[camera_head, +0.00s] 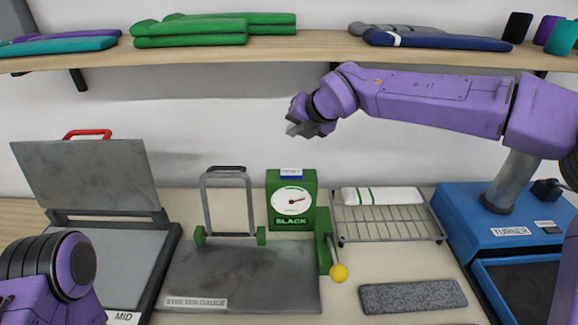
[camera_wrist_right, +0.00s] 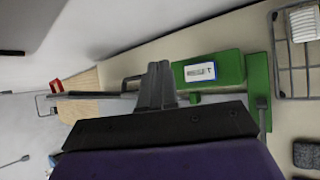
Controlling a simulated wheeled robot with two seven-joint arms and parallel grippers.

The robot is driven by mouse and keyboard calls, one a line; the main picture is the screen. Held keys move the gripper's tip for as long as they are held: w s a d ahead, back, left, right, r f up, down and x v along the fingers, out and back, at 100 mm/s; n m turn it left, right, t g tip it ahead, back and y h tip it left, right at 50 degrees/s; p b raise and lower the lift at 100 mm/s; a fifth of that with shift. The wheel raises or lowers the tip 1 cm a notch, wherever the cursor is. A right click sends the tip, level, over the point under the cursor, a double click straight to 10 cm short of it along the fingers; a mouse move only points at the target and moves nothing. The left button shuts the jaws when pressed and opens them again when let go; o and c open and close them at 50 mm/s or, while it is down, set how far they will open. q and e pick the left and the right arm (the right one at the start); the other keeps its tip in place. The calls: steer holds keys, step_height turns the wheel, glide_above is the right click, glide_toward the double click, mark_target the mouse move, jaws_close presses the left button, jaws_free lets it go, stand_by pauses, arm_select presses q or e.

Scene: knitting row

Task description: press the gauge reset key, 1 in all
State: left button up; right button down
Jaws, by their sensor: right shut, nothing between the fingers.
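The stretch gauge has a grey base plate (camera_head: 240,285) and a green box (camera_head: 306,182) with a white dial and the word SLACK. A small blue and white piece (camera_head: 291,173), which looks like the reset key, sits at the box's top; it also shows in the right wrist view (camera_wrist_right: 200,72) on the green box (camera_wrist_right: 229,70). My right gripper (camera_head: 298,129) is above the box, below the shelf, apart from the key. Its fingers (camera_wrist_right: 160,72) are shut and empty, seen left of the key in the wrist view. My left gripper is out of view; only part of that arm shows.
A yellow-knobbed lever (camera_head: 338,273) stands right of the box, near a wire rack (camera_head: 390,224) with a white folded piece. A blue turner (camera_head: 470,215) is at the right, a hinged grey press (camera_head: 85,178) at the left. A wooden shelf (camera_head: 315,46) with folded knits runs above.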

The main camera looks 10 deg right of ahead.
mark_target(294, 173)
step_height(294, 173, down, 9)
steer(key=b, duration=0.6)
steer(key=shift+w+r+b, duration=0.1)
steer(key=shift+r+b, duration=0.1)
steer(key=shift+b, duration=0.15)
steer(key=shift+w+f, duration=0.1)
steer(key=shift+f, duration=0.2)
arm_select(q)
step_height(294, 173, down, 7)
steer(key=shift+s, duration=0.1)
arm_select(e)
steer(key=shift+r, duration=0.15)
stand_by(0.7)
arm_select(q)
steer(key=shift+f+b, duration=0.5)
steer(key=shift+b, duration=0.15)
arm_select(e)
steer(key=shift+f, duration=0.5)
